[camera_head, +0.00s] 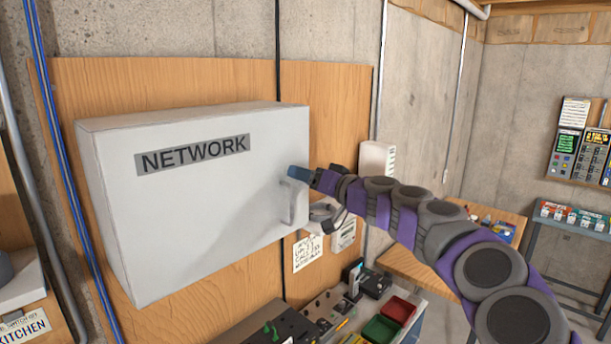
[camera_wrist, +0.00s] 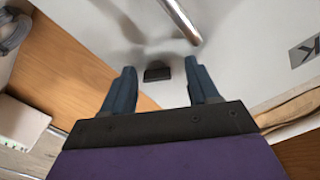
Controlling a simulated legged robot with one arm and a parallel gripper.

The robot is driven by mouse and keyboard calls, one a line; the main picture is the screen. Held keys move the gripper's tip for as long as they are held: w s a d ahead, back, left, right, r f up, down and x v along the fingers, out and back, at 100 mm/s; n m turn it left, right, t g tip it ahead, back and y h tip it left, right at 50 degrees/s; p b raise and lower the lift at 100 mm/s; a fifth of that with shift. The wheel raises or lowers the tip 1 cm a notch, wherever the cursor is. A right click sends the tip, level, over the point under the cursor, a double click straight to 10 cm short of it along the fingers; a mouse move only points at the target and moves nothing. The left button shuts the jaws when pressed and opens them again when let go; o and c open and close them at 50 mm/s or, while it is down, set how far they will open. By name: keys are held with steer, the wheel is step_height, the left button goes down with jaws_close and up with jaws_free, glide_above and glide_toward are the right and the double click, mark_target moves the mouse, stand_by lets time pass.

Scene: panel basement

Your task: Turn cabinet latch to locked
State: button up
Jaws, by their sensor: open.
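A light grey cabinet (camera_head: 190,215) marked NETWORK hangs on a wooden board, its door shut. A small dark block (camera_wrist: 157,74), which looks like the latch, sits on the cabinet face in the wrist view. It lies between my gripper's (camera_wrist: 163,80) two spread fingertips, beyond them, with a gap on each side. I cannot tell how far off it is. In the head view my gripper (camera_head: 301,175) is at the cabinet's right edge and hides the latch. The door's bar handle (camera_head: 288,204) is just below it; the handle also shows in the wrist view (camera_wrist: 180,20).
A workbench below holds green (camera_head: 381,330) and red (camera_head: 398,310) bins and tools. A white box (camera_head: 376,160) is on the wall behind my arm. A paper note (camera_head: 307,253) hangs below the cabinet. Blue conduit (camera_head: 75,200) runs to the left.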

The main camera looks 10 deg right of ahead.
steer(key=shift+w+d, duration=0.1)
steer(key=shift+d, duration=0.55)
steer(key=shift+c, duration=1.7)
steer(key=shift+a, duration=0.3)
steer(key=shift+c, duration=1.4)
steer(key=c, duration=0.4)
